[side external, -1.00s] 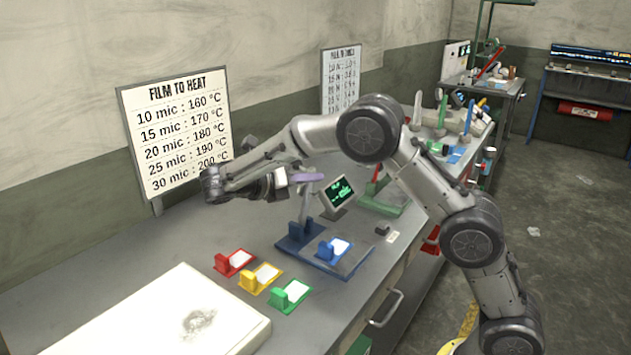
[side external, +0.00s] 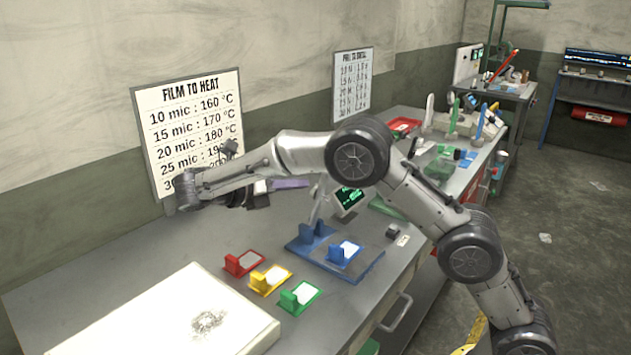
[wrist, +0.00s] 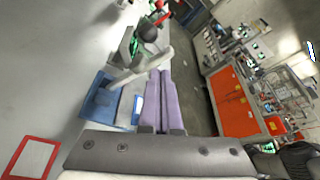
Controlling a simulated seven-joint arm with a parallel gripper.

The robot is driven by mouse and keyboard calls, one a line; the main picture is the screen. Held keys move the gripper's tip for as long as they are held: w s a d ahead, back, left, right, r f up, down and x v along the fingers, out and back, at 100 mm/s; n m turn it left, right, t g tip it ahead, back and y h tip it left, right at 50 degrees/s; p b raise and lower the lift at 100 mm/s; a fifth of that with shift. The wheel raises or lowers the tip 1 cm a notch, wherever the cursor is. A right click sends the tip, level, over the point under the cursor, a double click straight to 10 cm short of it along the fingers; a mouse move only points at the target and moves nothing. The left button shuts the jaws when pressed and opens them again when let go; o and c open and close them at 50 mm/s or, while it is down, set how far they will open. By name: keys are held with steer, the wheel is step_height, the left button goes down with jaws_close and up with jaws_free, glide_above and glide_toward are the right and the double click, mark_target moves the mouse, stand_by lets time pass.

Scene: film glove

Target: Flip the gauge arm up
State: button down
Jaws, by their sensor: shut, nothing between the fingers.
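The gauge stands on a blue base (side external: 360,270), with a blue block and a small screen (side external: 350,200) showing green text behind. Its pale grey arm (side external: 317,207) rises from the block at a steep slant in the side view. In the wrist view the pale arm (wrist: 138,74) reaches from the blue base (wrist: 95,97) past the fingertips, near a dark round part (wrist: 148,32). My gripper (side external: 305,183) has purple fingers held together, empty, at the height of the arm's upper part. The fingers (wrist: 160,73) appear close to the arm; contact cannot be told.
Red (side external: 243,262), yellow (side external: 269,279) and green (side external: 300,296) holders with white cards stand in front of the gauge. A blue holder (side external: 344,251) sits on its base. A pale slab (side external: 185,320) lies front left. The wall sign (side external: 190,120) is behind my wrist.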

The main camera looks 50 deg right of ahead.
steer(key=a, duration=0.3)
steer(key=shift+w+a, duration=0.3)
steer(key=shift+w, duration=0.1)
steer(key=shift+g, duration=0.3)
